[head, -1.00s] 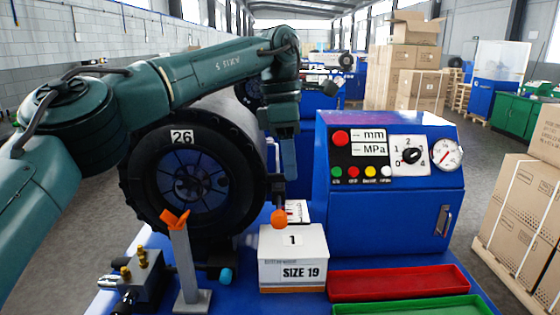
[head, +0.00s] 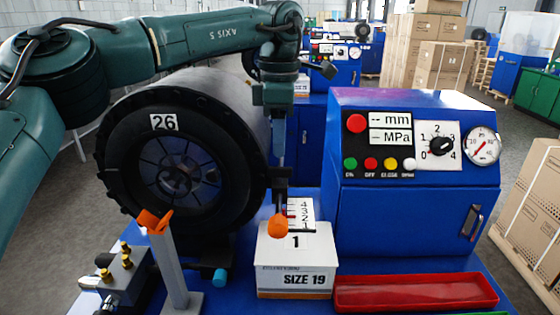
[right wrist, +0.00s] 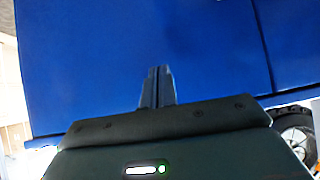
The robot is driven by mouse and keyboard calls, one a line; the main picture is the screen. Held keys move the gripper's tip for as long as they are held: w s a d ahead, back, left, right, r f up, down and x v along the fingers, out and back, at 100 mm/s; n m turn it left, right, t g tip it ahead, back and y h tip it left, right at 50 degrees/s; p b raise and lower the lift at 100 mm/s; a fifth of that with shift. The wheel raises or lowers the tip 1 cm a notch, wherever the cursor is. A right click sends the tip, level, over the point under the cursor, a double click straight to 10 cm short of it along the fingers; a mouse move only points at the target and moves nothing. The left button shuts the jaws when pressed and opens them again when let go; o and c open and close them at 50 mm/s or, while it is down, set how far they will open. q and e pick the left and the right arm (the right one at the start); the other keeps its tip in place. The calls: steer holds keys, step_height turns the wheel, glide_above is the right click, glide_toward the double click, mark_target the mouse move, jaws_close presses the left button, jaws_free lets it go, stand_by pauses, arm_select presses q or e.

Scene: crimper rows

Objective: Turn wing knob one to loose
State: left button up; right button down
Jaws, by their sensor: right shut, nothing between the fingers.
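An orange wing knob (head: 154,221) sits tilted on top of a grey post (head: 174,265) at the lower left. No number shows on it. My left gripper (head: 279,165) points down in front of the large black wheel's right side, well to the right of the wing knob. A black piece with a rounded orange end (head: 277,226) shows just below it, above the white box; I cannot tell whether the fingers hold it. My right gripper (right wrist: 158,75) shows only in the right wrist view, shut and empty, in front of a plain blue surface.
A black wheel marked 26 (head: 164,122) stands behind the post. Brass fittings (head: 126,262) are left of the post. A white box marked 1 and SIZE 19 (head: 295,262), a red tray (head: 415,291) and a blue control cabinet (head: 400,205) with a dial stand to the right.

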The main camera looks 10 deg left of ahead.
mark_target(280, 167)
arm_select(q)
step_height(280, 167, down, 5)
steer(key=shift+f+p, duration=0.15)
steer(key=shift+p, duration=0.15)
steer(key=shift+c, duration=0.5)
jaws_close()
